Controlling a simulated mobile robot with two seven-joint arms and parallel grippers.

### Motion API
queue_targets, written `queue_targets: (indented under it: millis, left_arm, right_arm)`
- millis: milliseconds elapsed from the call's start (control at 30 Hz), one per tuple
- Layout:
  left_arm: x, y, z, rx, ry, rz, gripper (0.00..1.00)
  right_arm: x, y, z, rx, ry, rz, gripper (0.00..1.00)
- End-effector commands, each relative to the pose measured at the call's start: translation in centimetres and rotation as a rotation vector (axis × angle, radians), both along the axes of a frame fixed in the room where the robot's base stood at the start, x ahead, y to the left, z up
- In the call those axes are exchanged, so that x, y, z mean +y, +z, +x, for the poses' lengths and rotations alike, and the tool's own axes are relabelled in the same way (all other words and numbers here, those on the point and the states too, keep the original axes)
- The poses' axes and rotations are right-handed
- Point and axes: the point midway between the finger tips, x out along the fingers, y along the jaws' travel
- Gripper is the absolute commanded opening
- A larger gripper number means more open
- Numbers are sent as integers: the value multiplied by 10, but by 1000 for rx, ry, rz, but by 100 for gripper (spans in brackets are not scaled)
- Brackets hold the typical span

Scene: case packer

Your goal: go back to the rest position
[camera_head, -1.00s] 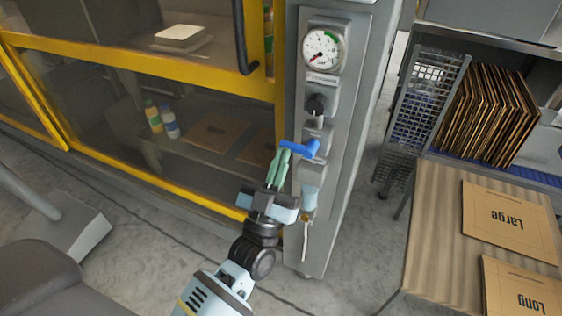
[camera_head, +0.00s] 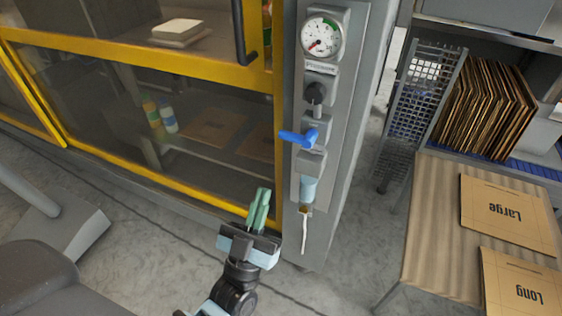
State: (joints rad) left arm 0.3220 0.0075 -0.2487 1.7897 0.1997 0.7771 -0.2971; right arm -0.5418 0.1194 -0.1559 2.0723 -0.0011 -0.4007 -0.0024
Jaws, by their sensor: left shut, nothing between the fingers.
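My left gripper (camera_head: 262,195) has green fingers and is shut with nothing between them. It points up, in front of the yellow frame's lower right corner, below and to the left of the blue valve handle (camera_head: 297,138). It is apart from the handle. The handle lies sideways on the air unit of the grey post, pointing left. My right gripper is not in view.
The grey post (camera_head: 345,150) carries a pressure gauge (camera_head: 322,38) and a black knob (camera_head: 315,93). A yellow-framed machine door (camera_head: 150,57) stands at left. At right, a wooden table (camera_head: 435,220) holds cardboard pieces marked Large (camera_head: 505,212) and Long (camera_head: 522,285).

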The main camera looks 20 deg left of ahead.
Motion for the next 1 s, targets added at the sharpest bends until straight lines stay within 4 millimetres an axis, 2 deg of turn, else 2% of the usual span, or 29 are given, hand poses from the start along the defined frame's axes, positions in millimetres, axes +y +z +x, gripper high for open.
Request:
queue_targets:
  millis: [167,267,367,433,500,567,700,800,1000]
  left_arm:
    - [0,-3,-1,11,-3,2,0]
    - [-1,-21,-6,87,-20,16,0]
    - [-4,-60,-21,255,-56,42,0]
    - [-5,-96,-39,415,-89,64,0]
    - [-5,-135,-65,592,-120,82,0]
    - [-5,-165,-89,735,-144,94,0]
    - [1,-226,-156,1057,-183,117,0]
    - [6,-257,-207,1260,-198,127,0]
    - [19,-292,-297,1585,-206,142,0]
  right_arm:
    - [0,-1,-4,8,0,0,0]
    - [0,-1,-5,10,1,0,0]
    - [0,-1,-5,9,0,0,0]
    - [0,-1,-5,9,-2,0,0]
    - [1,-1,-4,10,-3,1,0]
    - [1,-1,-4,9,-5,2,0]
    - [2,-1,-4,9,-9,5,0]
    - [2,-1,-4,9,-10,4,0]
    - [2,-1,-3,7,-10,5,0]
